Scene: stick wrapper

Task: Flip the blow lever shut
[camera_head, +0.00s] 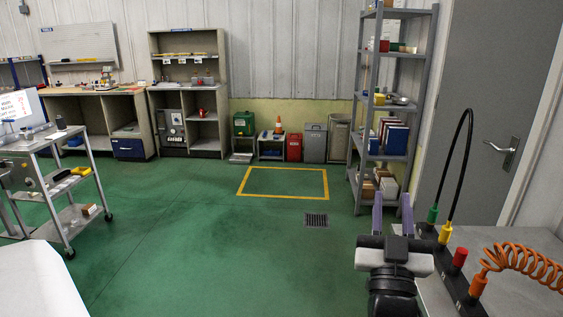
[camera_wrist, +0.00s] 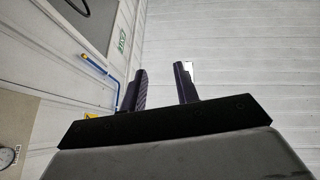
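I cannot make out a blow lever or a stick wrapper for certain in either view. My gripper (camera_head: 392,208) is at the lower right of the head view, beside the grey bench (camera_head: 520,245). Its two purple fingers stand apart with nothing between them. The wrist view shows the same open gripper (camera_wrist: 161,82) facing a pale ribbed wall. There, a blue pipe (camera_wrist: 108,76) with an orange end runs along the wall, left of the fingers and apart from them.
A black strip (camera_head: 453,275) on the bench carries green, yellow and red fittings, a looped black cable (camera_head: 469,150) and an orange coiled hose (camera_head: 525,262). A grey shelf (camera_head: 357,100) stands beyond my gripper. A trolley (camera_head: 95,185) stands left. The green floor (camera_head: 210,245) between is open.

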